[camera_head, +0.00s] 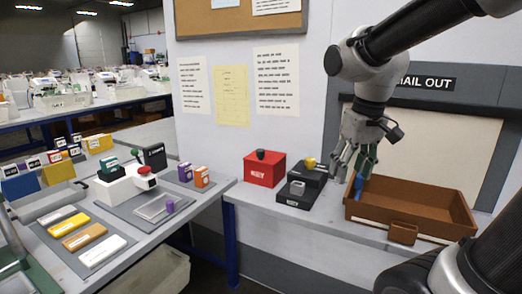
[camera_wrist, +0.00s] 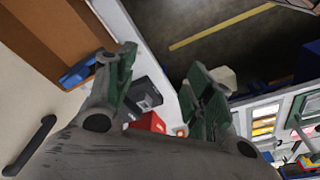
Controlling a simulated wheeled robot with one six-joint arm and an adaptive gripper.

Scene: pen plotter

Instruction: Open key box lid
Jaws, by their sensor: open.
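A red box (camera_head: 264,172) with a black knob on top and a white label stands on the counter by the wall; the small label is hard to read. It also shows, partly hidden, between my fingers in the wrist view (camera_wrist: 150,122). Right of it is a dark box (camera_head: 310,174) with a yellow knob, and in front a low black box (camera_head: 296,196) with a grey block on top. I cannot tell for certain which is the key box; all look closed. My gripper (camera_head: 352,166) is open and empty, right of these boxes, above the brown tray's left end; its spread fingers fill the wrist view (camera_wrist: 160,78).
The brown tray (camera_head: 455,222) stands at right with a blue item (camera_wrist: 78,75) at its left end. At left, another table (camera_head: 215,190) holds pads, boxes and a red-knobbed device (camera_head: 146,180).

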